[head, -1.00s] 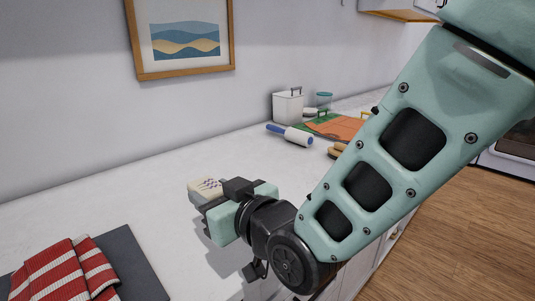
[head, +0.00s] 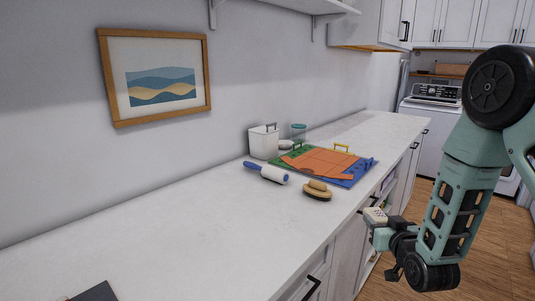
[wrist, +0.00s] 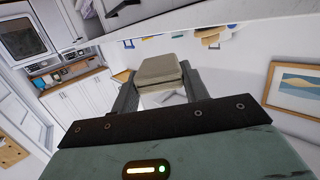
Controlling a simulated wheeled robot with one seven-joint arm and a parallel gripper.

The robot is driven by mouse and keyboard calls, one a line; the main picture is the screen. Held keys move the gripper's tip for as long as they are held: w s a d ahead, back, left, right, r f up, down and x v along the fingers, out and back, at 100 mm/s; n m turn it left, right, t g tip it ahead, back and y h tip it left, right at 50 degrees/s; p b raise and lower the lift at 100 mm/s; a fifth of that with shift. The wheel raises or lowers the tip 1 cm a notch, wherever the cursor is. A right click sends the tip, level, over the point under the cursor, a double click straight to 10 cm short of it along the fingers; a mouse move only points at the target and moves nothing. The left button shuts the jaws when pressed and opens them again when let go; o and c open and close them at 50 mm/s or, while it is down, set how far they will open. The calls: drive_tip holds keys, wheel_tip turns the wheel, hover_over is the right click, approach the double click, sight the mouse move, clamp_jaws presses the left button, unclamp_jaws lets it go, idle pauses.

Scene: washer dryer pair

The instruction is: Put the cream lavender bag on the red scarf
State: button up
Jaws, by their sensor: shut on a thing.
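The cream lavender bag (head: 375,214) is a small pale block with a dark pattern on top. My gripper (head: 380,224) is shut on it, off the front edge of the counter at the right of the head view. In the wrist view the bag (wrist: 160,70) sits between the two dark fingers of my gripper (wrist: 160,92). The red scarf is out of view in both current frames. A corner of the dark mat (head: 96,292) that it lay on shows at the bottom left of the head view.
The white counter (head: 190,225) is clear between the mat and the back items. Further back are a blue-handled lint roller (head: 267,173), a wooden brush (head: 317,190), a white bin (head: 263,142) and an orange cloth (head: 320,161) on a coloured board.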

sight(194, 295)
drive_tip(key=s+a+r+n+y+b, duration=0.1)
drive_tip(key=a+y, duration=0.1)
drive_tip(key=a, duration=0.5)
drive_tip(key=s+a+r+n+y+b, duration=0.1)
drive_tip(key=a, duration=0.6)
drive_tip(key=s+a+r+n+g+y+b, duration=0.1)
drive_tip(key=a+n+y, duration=0.1)
drive_tip(key=a, duration=0.5)
drive_tip(key=shift+s+a+y+b, duration=0.2)
drive_tip(key=shift+a+y+b, duration=0.1)
drive_tip(key=shift+a+b, duration=0.1)
drive_tip(key=s+a+n+y, duration=0.1)
drive_tip(key=s+a, duration=0.1)
drive_tip(key=a, duration=0.1)
drive_tip(key=s+a+r+g+y+b, duration=0.1)
drive_tip(key=s+a, duration=0.1)
drive_tip(key=a, duration=0.2)
drive_tip(key=s+a+r+n+y, duration=0.1)
drive_tip(key=s+a, duration=0.1)
drive_tip(key=a, duration=0.2)
drive_tip(key=shift+s+a+n+g+b, duration=0.1)
drive_tip(key=shift+s+n+g+b, duration=0.05)
drive_tip(key=shift+n+g+b, duration=0.2)
drive_tip(key=s+a+r+n+g+y+b, duration=0.1)
drive_tip(key=s+a+r+n+g+y, duration=0.1)
drive_tip(key=s+a, duration=0.8)
drive_tip(key=shift+s+a+r+n+g+y+b, duration=0.35)
drive_tip(key=shift+s+a+r+g+y, duration=0.1)
drive_tip(key=shift+s+g+y, duration=0.1)
